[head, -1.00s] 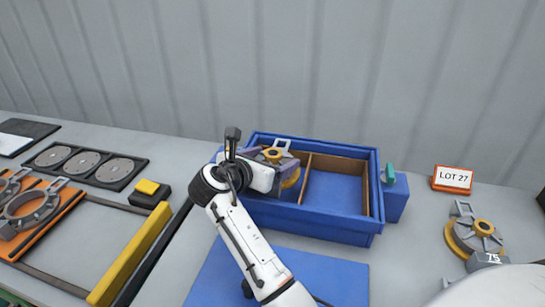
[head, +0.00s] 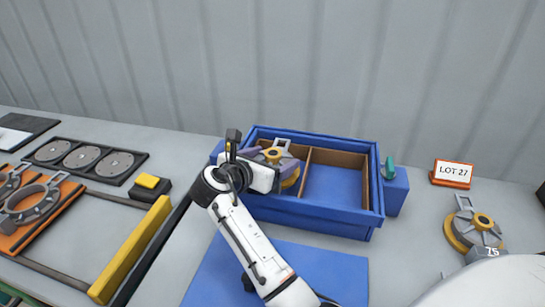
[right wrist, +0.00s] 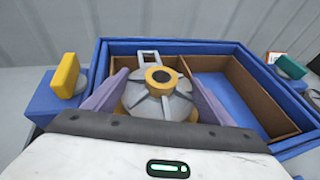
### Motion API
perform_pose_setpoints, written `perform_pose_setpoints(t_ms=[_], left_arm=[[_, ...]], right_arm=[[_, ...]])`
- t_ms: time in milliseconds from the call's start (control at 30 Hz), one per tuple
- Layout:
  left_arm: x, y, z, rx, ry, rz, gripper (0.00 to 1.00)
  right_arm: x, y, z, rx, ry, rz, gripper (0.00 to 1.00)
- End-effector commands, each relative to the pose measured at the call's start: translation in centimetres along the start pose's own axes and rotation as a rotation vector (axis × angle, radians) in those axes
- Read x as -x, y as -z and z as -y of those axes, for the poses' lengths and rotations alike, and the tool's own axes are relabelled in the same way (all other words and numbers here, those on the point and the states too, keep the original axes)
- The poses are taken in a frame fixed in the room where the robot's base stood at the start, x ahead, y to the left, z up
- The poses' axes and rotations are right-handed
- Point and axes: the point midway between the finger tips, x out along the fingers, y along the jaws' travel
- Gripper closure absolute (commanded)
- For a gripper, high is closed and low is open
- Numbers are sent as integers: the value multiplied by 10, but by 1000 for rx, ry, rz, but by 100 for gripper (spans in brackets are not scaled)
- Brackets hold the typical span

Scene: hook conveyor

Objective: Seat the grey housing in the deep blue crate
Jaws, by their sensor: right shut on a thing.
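The grey housing (head: 276,155), with a yellow hub, a yellow base and a loop handle, is upright at the left compartment of the deep blue crate (head: 330,222). The housing also shows in the right wrist view (right wrist: 160,98), between two purple fingers. My right gripper (head: 272,163) is shut on it. The crate's rim (right wrist: 190,43) shows behind the housing in the wrist view. I cannot tell whether the housing's underside touches the crate floor, as my gripper hides it. The right compartment is empty. My left gripper is not in view.
A brown divider (head: 305,172) splits the crate. Blue blocks with a yellow tab (right wrist: 67,75) and a teal tab (head: 390,168) flank it. A second housing (head: 476,228) and a LOT 27 sign (head: 452,173) stand right. An orange tray (head: 50,225) and a disc rack (head: 120,165) lie left.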

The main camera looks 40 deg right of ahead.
Motion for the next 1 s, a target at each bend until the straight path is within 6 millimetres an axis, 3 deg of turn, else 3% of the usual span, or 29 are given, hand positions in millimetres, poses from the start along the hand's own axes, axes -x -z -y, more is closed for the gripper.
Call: perform_pose_setpoints(t_ms=[300,333,433,767,1000], left_arm=[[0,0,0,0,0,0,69],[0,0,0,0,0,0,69],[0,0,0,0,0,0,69],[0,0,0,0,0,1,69],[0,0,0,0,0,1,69]], right_arm=[[-1,2,0,-1,-1,2,60],[-1,2,0,-1,-1,2,18],[-1,2,0,-1,-1,1,1],[1,6,0,3,0,-5,1],[35,4,-11,2,-6,-4,1]])
